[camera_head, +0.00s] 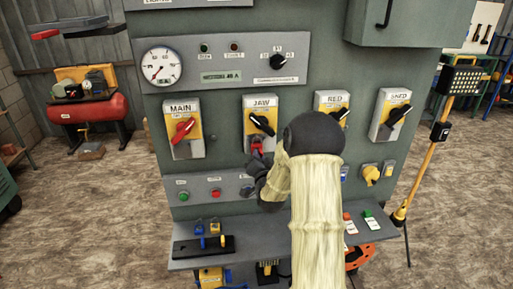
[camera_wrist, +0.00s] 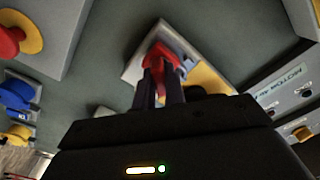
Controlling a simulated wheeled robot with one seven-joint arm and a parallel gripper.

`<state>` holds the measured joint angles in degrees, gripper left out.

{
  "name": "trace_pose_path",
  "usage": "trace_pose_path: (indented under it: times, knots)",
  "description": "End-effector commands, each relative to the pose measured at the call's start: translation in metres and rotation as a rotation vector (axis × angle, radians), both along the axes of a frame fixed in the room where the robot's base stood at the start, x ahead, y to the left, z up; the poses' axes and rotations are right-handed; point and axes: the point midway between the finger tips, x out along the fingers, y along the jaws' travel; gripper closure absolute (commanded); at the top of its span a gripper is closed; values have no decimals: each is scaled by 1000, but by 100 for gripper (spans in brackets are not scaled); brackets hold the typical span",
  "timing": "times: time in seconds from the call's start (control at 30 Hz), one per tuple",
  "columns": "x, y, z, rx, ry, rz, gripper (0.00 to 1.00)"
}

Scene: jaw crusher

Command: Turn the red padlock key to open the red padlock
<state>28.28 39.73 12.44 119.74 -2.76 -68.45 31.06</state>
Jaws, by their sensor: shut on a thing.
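The red padlock (camera_head: 257,148) hangs at the lower edge of the JAW switch box (camera_head: 252,103), which has a yellow plate and a black handle. In the wrist view the red padlock (camera_wrist: 170,58) lies against the box, right at my fingertips. My gripper (camera_head: 259,170) is just below the padlock in the head view, partly covered by my own arm. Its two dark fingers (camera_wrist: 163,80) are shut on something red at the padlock. The red padlock key is mostly hidden between the fingers, so its turn angle cannot be told.
A button panel (camera_head: 212,189) is below. A shelf (camera_head: 270,246) juts out underneath, bearing a black holder (camera_head: 188,249) and coloured items.

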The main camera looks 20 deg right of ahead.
Motion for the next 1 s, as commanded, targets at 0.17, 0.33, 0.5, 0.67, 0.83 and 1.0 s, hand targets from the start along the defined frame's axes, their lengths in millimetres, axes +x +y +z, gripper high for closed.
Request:
trace_pose_path:
  times: [0.17, 0.33, 0.5, 0.67, 0.83, 1.0]
  knots:
    - [1, 0, 2, -3, -5, 1, 100]
    - [1, 0, 2, 7, -8, 1, 100]
    - [1, -1, 1, 109, -39, 1, 100]
    - [2, -1, 1, 243, -79, 1, 100]
    - [2, -1, 3, 315, -99, 2, 100]
    - [2, -1, 3, 314, -98, 2, 100]
